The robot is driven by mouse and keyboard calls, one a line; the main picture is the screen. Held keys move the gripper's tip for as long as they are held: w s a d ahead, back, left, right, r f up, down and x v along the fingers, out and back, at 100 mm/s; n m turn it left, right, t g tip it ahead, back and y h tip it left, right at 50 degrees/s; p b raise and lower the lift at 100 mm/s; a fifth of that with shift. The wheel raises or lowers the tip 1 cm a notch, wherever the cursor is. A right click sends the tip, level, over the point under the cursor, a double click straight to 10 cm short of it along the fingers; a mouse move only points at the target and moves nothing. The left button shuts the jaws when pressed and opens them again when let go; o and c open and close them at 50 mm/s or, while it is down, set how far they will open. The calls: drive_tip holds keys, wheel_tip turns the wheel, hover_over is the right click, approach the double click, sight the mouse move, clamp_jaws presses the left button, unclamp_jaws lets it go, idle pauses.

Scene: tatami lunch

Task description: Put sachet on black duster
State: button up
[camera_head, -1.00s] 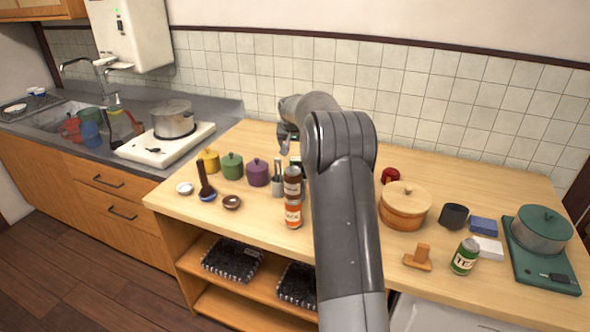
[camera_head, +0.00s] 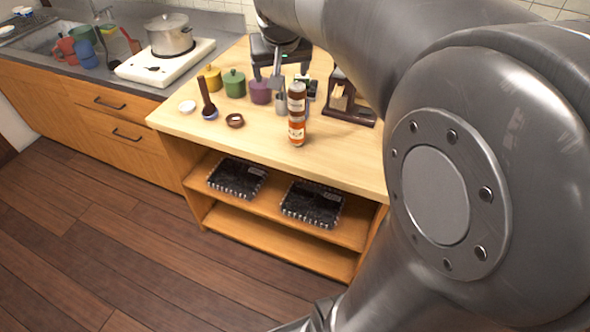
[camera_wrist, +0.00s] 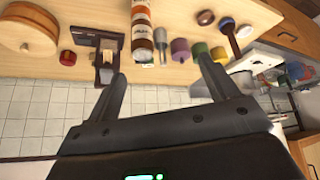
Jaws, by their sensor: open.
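No sachet is clearly made out. A dark wooden stand (camera_head: 351,113) on the counter holds a pale tan packet-like thing (camera_head: 339,97), which may be the sachet; the stand also shows in the wrist view (camera_wrist: 106,42). Two black, pale-fringed flat things lie on the shelf under the counter, left (camera_head: 237,178) and right (camera_head: 312,203); I cannot tell whether either is the black duster. My gripper (camera_head: 267,78) is open and empty at the counter's back, near the purple pot. In the wrist view my gripper's fingers (camera_wrist: 162,68) are spread wide with nothing between them.
A brown and orange bottle stack (camera_head: 297,115) stands near the front edge. My arm hides the counter's right side.

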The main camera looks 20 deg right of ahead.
drive_tip(key=s+a+f+n+y, duration=0.1)
drive_tip(key=s+a+f, duration=0.2)
drive_tip(key=s, duration=0.8)
drive_tip(key=s+a+f+n, duration=0.1)
drive_tip(key=s+a+f, duration=0.2)
drive_tip(key=s, duration=0.9)
drive_tip(key=shift+y, duration=0.4)
drive_tip(key=shift+o, duration=0.3)
